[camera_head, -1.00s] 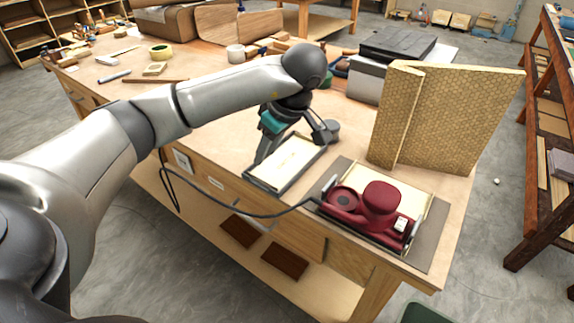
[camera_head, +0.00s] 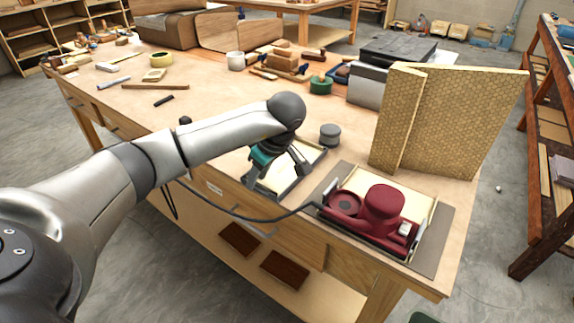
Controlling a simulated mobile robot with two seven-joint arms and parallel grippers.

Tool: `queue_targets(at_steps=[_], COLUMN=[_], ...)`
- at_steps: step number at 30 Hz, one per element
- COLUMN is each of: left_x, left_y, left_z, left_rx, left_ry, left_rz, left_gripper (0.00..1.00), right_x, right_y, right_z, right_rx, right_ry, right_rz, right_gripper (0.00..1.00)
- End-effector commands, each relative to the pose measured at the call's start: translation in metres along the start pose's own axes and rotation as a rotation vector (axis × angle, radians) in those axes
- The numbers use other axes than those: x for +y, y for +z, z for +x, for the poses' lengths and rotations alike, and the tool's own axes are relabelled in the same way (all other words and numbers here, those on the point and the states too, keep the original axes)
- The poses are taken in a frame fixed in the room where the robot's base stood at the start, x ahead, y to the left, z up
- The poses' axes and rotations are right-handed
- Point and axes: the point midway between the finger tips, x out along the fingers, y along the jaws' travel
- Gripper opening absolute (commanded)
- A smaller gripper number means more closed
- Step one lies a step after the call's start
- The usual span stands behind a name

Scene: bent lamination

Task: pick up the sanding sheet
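A pale cream sheet (camera_head: 279,180), which looks like the sanding sheet, lies in a shallow grey-rimmed tray (camera_head: 301,182) near the front edge of the workbench. My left gripper (camera_head: 276,172) points down over the tray, its two fingers spread apart. One finger is at the tray's left side and the other toward its right side. I cannot tell whether the fingers touch the sheet. The gripper and wrist hide part of the sheet and the tray's left side. My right gripper is not in view.
A dark red sander (camera_head: 381,210) with a cable sits on a pale surface on a grey mat (camera_head: 432,240) to the right. A grey round puck (camera_head: 330,134) stands behind the tray. Tan honeycomb panels (camera_head: 450,120) stand upright at the right. The bench's (camera_head: 205,110) middle left is mostly clear.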

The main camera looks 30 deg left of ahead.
Motion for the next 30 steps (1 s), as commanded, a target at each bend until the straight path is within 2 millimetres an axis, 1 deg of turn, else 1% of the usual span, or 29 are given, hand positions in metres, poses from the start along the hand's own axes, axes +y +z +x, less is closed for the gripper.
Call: queue_targets(at_steps=[11,12,21,30], left_x=[0.0000,0.0000,-0.0004,-0.0004], left_y=[0.0007,0.0007,0.0010,0.0012], left_z=[0.0014,0.0012,0.0015,0.0017], left_rx=[0.000,0.000,0.000,-0.001], left_ry=[0.000,0.000,-0.001,-0.001], left_rz=[-0.001,-0.001,0.000,0.000], left_gripper=[0.38,0.33,0.00,0.00], right_x=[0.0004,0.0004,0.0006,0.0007], right_y=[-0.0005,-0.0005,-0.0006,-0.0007], right_z=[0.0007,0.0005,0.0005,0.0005], right_rx=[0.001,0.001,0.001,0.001], right_ry=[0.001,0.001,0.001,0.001], right_rz=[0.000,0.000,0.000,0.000], right_gripper=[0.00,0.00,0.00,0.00])
